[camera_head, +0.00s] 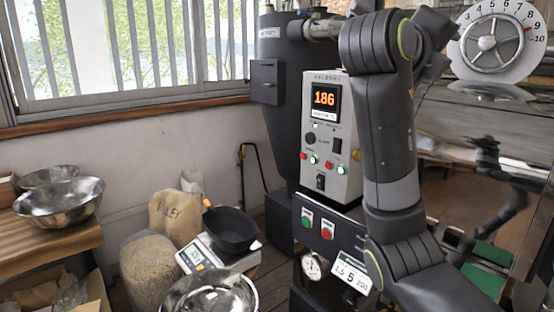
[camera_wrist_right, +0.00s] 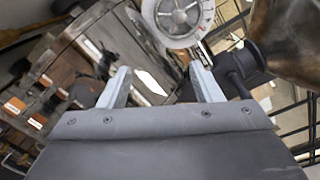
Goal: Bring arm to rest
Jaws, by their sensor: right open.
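My right arm (camera_head: 392,150) rises bent in front of the roaster in the head view, and its gripper is outside that view. In the right wrist view my right gripper (camera_wrist_right: 162,88) is open, with its two pale fingers apart and nothing between them. Beyond the fingers are the round white dial (camera_wrist_right: 180,16) and dark machine parts. My left gripper is not in either view.
The roaster's control panel (camera_head: 332,135) reads 186, close behind my arm. The numbered dial (camera_head: 490,42) is at upper right. A scale (camera_head: 196,256) with a black pan (camera_head: 230,229), a sack (camera_head: 174,214) and metal bowls (camera_head: 60,203) stand at left.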

